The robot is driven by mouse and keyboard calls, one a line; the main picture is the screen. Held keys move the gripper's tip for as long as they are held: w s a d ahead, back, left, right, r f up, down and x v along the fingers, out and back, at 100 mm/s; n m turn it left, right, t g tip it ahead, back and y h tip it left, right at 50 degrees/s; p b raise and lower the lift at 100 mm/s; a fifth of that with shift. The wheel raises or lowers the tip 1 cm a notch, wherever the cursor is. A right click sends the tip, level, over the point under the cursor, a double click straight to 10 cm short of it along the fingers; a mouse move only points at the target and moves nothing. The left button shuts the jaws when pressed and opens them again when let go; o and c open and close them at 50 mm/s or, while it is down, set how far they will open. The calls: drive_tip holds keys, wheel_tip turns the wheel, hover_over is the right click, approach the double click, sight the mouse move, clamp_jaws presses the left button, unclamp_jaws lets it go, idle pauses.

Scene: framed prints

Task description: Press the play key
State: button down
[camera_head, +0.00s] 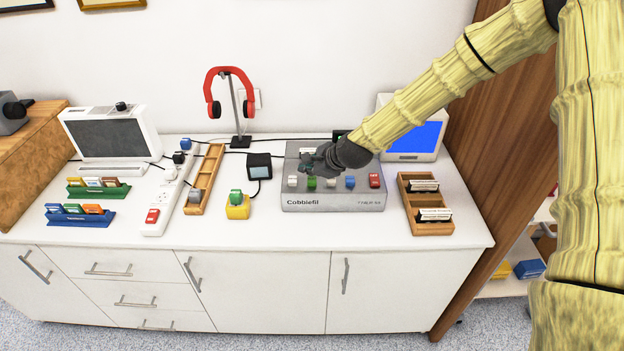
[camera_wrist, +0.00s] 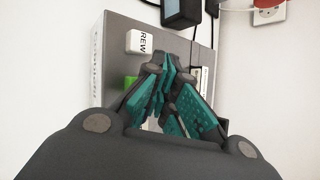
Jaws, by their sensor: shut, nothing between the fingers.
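A grey tape deck (camera_head: 300,202) marked "Cobblefil" stands on the white counter. Its front row holds a white key (camera_head: 292,181), a green key (camera_head: 311,183), another white key (camera_head: 331,183), a blue key (camera_head: 350,182) and a red key (camera_head: 374,180). In the wrist view one white key (camera_wrist: 139,42) reads "REW", and the green key (camera_wrist: 131,82) beside it is partly hidden by my fingers. No play lettering is readable. My gripper (camera_head: 306,160) is shut and empty over the deck, behind the front keys in the head view. Contact cannot be told.
A wooden rack with cassettes (camera_head: 415,228) stands right of the deck.

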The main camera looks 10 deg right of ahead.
sight(310, 180)
drive_tip(key=shift+f, duration=0.2)
idle(0.6)
drive_tip(key=shift+f, duration=0.25)
drive_tip(key=shift+f+b, duration=0.75)
drive_tip(key=shift+f, duration=0.1)
idle(1.4)
drive_tip(key=shift+r, duration=0.1)
drive_tip(key=shift+r+p, duration=0.9)
drive_tip(key=shift+r, duration=0.3)
drive_tip(key=shift+r+p, duration=1.75)
drive_tip(key=shift+r, duration=0.8)
drive_tip(key=shift+f, duration=0.1)
